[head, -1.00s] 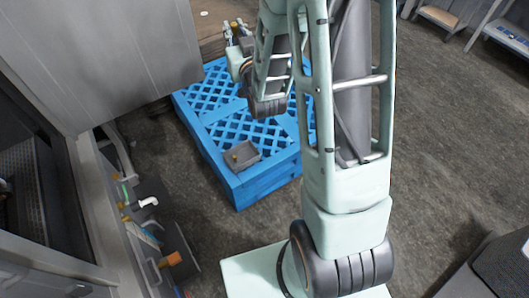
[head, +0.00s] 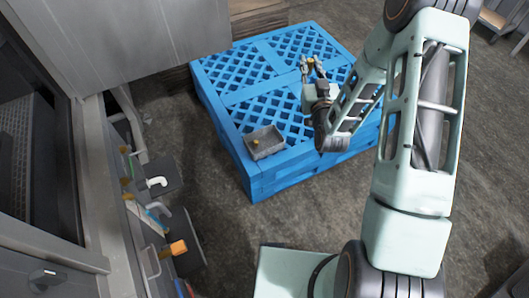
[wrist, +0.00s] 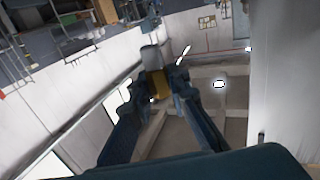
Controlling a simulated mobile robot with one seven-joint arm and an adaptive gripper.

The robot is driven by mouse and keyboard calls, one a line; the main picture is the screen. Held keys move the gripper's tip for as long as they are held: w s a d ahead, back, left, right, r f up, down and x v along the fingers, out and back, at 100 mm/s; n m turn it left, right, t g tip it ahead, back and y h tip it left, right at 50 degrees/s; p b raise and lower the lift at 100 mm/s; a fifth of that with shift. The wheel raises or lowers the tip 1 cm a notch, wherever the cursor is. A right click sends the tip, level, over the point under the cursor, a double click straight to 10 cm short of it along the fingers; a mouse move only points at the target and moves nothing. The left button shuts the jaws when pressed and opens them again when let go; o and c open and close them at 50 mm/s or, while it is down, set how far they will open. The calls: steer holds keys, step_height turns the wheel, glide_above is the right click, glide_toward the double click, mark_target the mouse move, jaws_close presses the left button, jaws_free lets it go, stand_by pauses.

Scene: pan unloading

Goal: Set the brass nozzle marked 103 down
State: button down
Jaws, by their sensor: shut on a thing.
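My gripper (head: 312,66) is shut on a small brass nozzle (head: 310,61), and appears above the far right part of the blue pallet (head: 236,82) in the head view. In the wrist view the brass nozzle (wrist: 158,83) sits between the fingertips (wrist: 160,86), with a grey round part at its far end. Its marking 103 cannot be read. A grey tray (head: 273,149) stands on the pallet's near left corner with a small brass piece (head: 256,142) in it. My gripper is apart from the tray.
A grey machine with an open front (head: 30,150) stands at the left, with tools and an orange-ended item (head: 178,247) along its side. Much of the pallet's lattice top is bare. Dark floor lies around the pallet.

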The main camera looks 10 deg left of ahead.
steer(key=s+a+f+n+y+b, duration=0.1)
steer(key=s+a+f+b, duration=0.15)
steer(key=f+b, duration=0.65)
steer(key=s+a+f+y+b, duration=0.15)
steer(key=a+f, duration=0.25)
steer(key=f, duration=1)
steer(key=s+a+f+n+b, duration=0.1)
steer(key=a+f+b, duration=0.2)
steer(key=f+b, duration=0.65)
steer(key=b, duration=0.4)
glide_above(271, 143)
step_height(271, 143, down, 12)
steer(key=f, duration=0.1)
steer(key=shift+w+f+g+b, duration=0.15)
steer(key=shift+f+b, duration=0.1)
steer(key=shift+f, duration=0.35)
steer(key=shift+w+f+g+b, duration=0.1)
steer(key=shift+f+g+b, duration=0.1)
steer(key=shift+f, duration=0.4)
steer(key=shift+r, duration=0.15)
steer(key=shift+f, duration=0.45)
steer(key=shift+f, duration=0.15)
steer(key=c, duration=1.8)
jaws_free()
steer(key=shift+s+f, duration=0.1)
steer(key=shift+c, duration=0.2)
